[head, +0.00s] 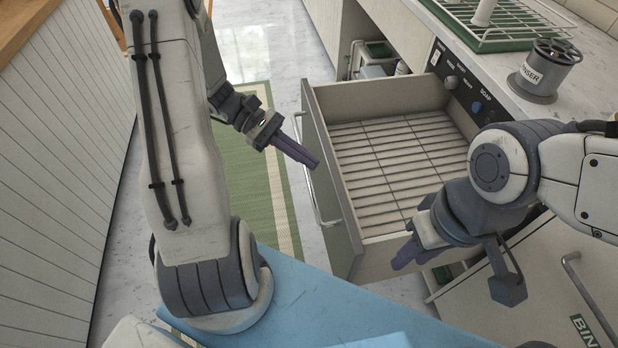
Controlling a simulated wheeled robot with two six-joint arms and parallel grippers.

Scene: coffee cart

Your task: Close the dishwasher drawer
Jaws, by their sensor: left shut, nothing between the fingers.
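The dishwasher drawer (347,205) is pulled out from the counter on the right, with its slatted rack floor (390,160) in view and nothing lying in it. Its front panel faces left and carries a long metal handle (309,170). My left gripper (318,163) is shut and empty, with its purple fingers beside the upper edge of the front panel; I cannot tell whether they touch it. My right gripper (400,262) is over the drawer's near corner, its purple fingers pointing down to the left. Whether its fingers are apart is not clear.
A control panel (458,85) with knobs sits behind the drawer. A rinser cup (546,70) and a green-based rack (500,25) stand on the counter. A bin door (540,285) is at the lower right. A green mat (250,180) lies on the floor left of the drawer.

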